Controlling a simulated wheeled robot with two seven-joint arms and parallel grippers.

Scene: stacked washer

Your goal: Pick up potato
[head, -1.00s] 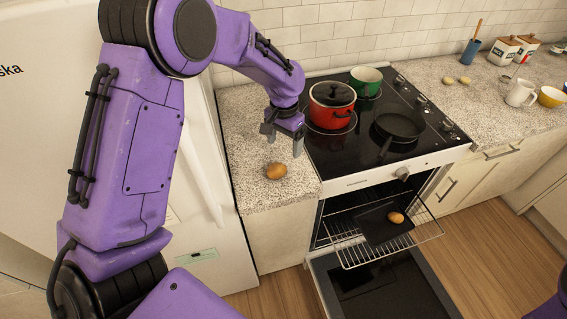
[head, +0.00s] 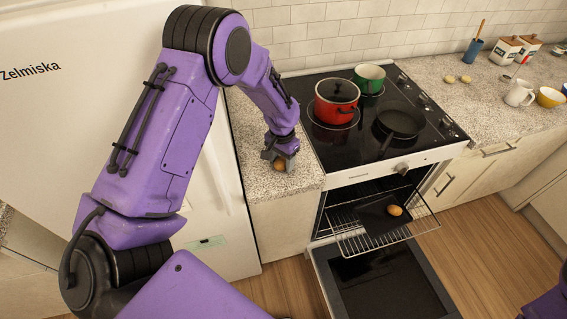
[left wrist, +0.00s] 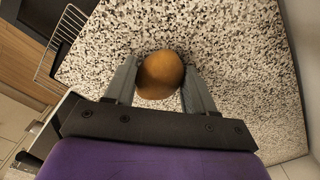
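A brown potato (head: 280,166) lies on the speckled counter (head: 260,120) left of the stove, partly hidden by my left gripper (head: 279,160). In the left wrist view the potato (left wrist: 160,75) sits between the two fingers of the left gripper (left wrist: 160,82), one on each side. The fingers are apart; I cannot tell whether they touch the potato. A second potato (head: 395,210) lies on a dark tray (head: 375,219) on the pulled-out oven rack. My right gripper is not in view.
The oven door (head: 385,285) hangs open below the rack (head: 356,246). A red pot (head: 336,105), a green pot (head: 369,76) and a black pan (head: 400,122) stand on the stove. A white fridge (head: 90,110) is at the left. Mugs and jars stand on the right counter.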

